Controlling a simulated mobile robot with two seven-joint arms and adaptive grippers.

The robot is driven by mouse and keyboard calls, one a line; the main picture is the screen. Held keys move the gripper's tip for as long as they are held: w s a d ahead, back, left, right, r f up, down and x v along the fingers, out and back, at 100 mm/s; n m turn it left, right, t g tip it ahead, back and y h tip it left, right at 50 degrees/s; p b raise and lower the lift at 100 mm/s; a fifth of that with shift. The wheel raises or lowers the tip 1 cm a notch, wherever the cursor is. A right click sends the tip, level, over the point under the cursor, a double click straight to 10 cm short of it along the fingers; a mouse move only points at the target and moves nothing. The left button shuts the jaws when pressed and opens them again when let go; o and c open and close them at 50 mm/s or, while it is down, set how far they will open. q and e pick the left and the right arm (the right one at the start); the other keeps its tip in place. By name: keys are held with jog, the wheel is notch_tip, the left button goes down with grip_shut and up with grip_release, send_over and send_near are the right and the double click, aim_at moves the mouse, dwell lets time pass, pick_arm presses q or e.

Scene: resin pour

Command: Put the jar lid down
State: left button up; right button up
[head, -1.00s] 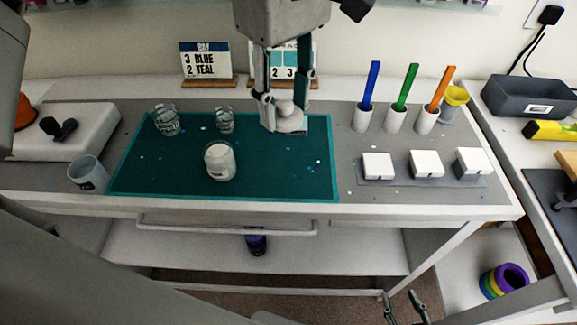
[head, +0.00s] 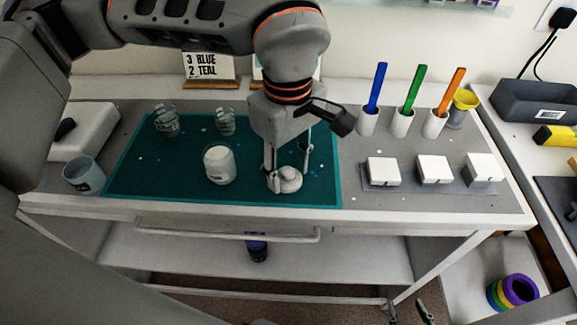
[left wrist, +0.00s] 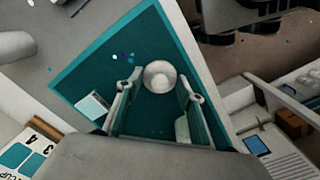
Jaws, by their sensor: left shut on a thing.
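The jar lid (head: 288,182) is a pale round disc with a raised knob. My left gripper (head: 286,174) is shut on it, pointing down, low over the right front part of the teal mat (head: 240,195). I cannot tell whether the lid touches the mat. In the left wrist view the lid (left wrist: 159,76) sits between the two fingertips. A glass jar with white contents (head: 219,166) stands on the mat just left of the lid, apart from it. Only the tips of my right gripper (head: 408,311) show at the bottom edge; they are spread apart and hold nothing visible.
Two clear cups (head: 165,121) (head: 226,122) stand at the back of the mat. A grey cup (head: 84,175) is at the left. White boxes (head: 434,169) and holders with coloured sticks (head: 402,122) stand at the right. The mat's front left is clear.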

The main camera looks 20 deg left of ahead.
aim_at(288, 172)
pick_arm(q)
jog(key=o, duration=0.8)
jog(key=shift+f, duration=0.1)
jog(key=shift+c, duration=0.2)
notch_tip(288, 172, up, 12)
jog(key=p, duration=0.1)
jog(key=shift+r, duration=0.2)
jog(key=shift+s, duration=0.1)
